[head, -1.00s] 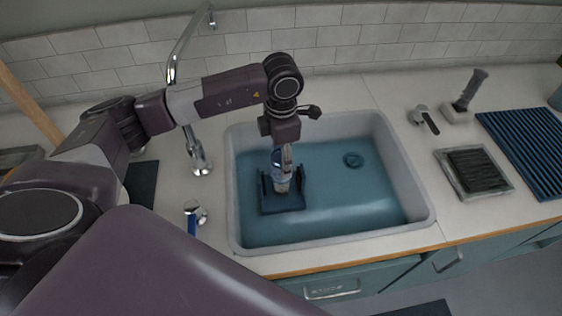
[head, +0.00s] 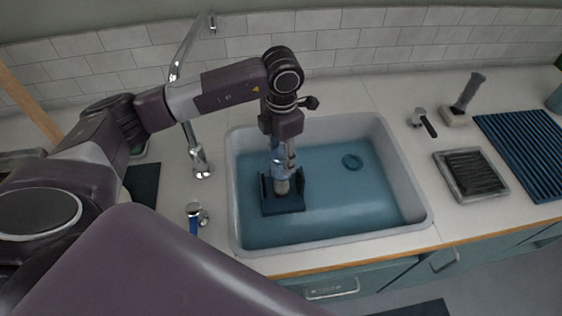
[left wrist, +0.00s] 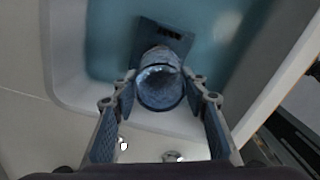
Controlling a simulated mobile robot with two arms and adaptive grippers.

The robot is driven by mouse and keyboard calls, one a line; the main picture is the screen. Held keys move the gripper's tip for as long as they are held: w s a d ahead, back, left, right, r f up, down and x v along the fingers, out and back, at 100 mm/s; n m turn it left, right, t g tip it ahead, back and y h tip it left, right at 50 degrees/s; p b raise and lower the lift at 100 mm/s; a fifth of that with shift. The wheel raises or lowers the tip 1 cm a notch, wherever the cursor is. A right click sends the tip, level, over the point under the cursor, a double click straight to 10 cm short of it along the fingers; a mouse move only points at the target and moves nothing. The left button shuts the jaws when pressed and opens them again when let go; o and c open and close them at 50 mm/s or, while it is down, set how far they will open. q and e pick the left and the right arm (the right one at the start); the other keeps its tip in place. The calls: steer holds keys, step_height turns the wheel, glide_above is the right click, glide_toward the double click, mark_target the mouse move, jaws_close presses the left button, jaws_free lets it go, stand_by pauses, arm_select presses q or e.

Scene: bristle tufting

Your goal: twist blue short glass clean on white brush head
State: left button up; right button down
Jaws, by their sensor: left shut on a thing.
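My left gripper (head: 284,160) is shut on the blue short glass (left wrist: 160,88) and points down into the sink. In the left wrist view the glass sits between the two fingertips, its round end facing the camera. In the head view the fingers largely cover it. Directly below the glass, a pale brush head (head: 282,186) stands on a dark blue base (head: 284,208) in the sink. The glass is over or around its top; how deep the bristles sit inside is hidden. In the wrist view the base (left wrist: 166,33) shows beyond the glass. My right gripper is not in view.
On the right counter are a handled brush (head: 465,95), a framed rack (head: 470,174) and a ribbed blue mat (head: 530,145).

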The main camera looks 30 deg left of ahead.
arm_select(q)
step_height(320, 180, up, 7)
steer(key=p, duration=0.3)
steer(key=shift+r+p, duration=0.15)
steer(key=shift+p, duration=0.25)
